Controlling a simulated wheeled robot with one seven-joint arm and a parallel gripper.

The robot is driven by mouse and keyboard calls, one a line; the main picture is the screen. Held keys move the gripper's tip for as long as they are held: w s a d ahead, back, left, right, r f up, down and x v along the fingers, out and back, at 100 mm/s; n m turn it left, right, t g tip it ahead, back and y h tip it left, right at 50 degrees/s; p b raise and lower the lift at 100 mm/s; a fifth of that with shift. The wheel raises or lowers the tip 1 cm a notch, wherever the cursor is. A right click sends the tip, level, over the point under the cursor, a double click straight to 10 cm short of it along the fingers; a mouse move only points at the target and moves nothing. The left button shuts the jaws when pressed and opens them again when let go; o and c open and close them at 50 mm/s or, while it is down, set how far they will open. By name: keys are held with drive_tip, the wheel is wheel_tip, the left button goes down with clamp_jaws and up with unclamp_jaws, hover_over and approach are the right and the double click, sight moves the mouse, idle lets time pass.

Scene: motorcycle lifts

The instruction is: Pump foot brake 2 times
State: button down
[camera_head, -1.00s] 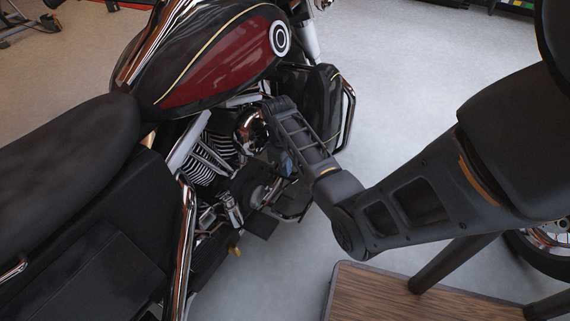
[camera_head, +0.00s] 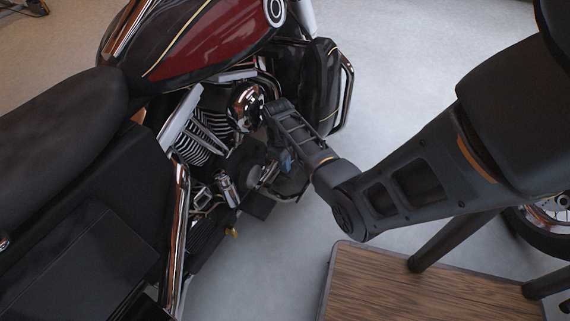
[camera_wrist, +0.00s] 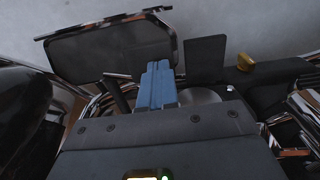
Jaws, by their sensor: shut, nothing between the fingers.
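The motorcycle's lower side shows a dark, chrome-rimmed plate (camera_head: 291,187) and a smaller flat dark pad (camera_head: 257,206) beside it. In the wrist view the rimmed plate (camera_wrist: 110,48) is on the left and the small pad (camera_wrist: 205,58) on the right. I cannot tell for certain which is the foot brake. My gripper (camera_head: 287,162) reaches down beside the engine, above these parts. In the wrist view its blue fingers (camera_wrist: 157,68) are shut and empty, in front of the rimmed plate's right end. Contact cannot be made out.
The chrome and black engine (camera_head: 200,140) and a dark side guard (camera_head: 320,75) stand close to my arm. A yellow-tipped part (camera_head: 231,231) sits lower down. A wood-topped table (camera_head: 400,285) is at the lower right. Grey floor lies between.

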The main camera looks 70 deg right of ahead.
drive_tip(key=shift+a+f, duration=0.2)
drive_tip(key=shift+a, duration=0.1)
drive_tip(key=f+h, duration=0.1)
drive_tip(key=a+f, duration=0.1)
drive_tip(key=f, duration=0.1)
drive_tip(key=a+f+h+p, duration=0.1)
drive_tip(key=shift+a+f+g+h, duration=0.2)
drive_tip(key=shift+g+h, duration=0.1)
drive_tip(key=shift+a+f, duration=0.1)
drive_tip(key=shift+a, duration=0.05)
drive_tip(key=p+v, duration=0.7)
drive_tip(key=v, duration=0.7)
drive_tip(key=shift+w+a+r, duration=0.25)
